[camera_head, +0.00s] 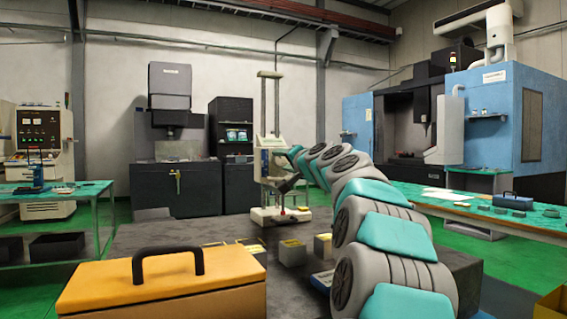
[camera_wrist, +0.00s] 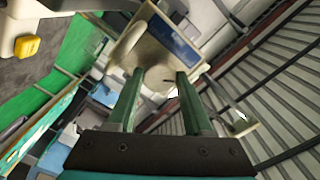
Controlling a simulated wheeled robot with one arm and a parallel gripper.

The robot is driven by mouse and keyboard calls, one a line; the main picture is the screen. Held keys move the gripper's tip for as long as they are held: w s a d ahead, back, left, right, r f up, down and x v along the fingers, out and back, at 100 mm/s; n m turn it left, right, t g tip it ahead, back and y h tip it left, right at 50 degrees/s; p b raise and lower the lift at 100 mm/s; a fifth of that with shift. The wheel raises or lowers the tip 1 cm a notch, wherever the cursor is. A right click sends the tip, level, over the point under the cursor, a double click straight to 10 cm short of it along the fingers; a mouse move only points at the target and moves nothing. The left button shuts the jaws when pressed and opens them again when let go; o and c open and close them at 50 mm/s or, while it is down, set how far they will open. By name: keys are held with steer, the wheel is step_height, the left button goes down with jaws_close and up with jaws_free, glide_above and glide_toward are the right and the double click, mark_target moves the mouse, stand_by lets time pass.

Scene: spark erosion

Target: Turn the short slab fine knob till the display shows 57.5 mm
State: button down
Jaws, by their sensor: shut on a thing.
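A cream height gauge with two upright columns stands on the dark table; its base (camera_head: 281,215) rests there and its carriage (camera_head: 271,143) is partway up. In the wrist view the cream carriage carries a blue display panel (camera_wrist: 174,40), seen at a slant; no figure on it can be read. My gripper (camera_wrist: 160,76) has its two green fingers at the carriage's lower part, closed on a pale rounded part between the tips, which I take for the fine knob (camera_wrist: 158,78). In the head view my arm reaches the gauge from the right and the knob is hidden.
An orange toolbox (camera_head: 160,283) with a black handle fills the near left. Small yellow-topped blocks (camera_head: 292,252) stand on the dark table (camera_head: 190,233) between it and my arm. A blue item (camera_head: 322,280) lies beside my arm. Machines and side benches are farther back.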

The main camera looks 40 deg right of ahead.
steer(key=shift+n+b, duration=0.45)
steer(key=shift+n, duration=0.15)
steer(key=shift+c, duration=1.5)
jaws_free()
steer(key=shift+s, duration=0.1)
steer(key=b+v, duration=0.1)
steer(key=v, duration=0.6)
steer(key=shift+s, duration=0.3)
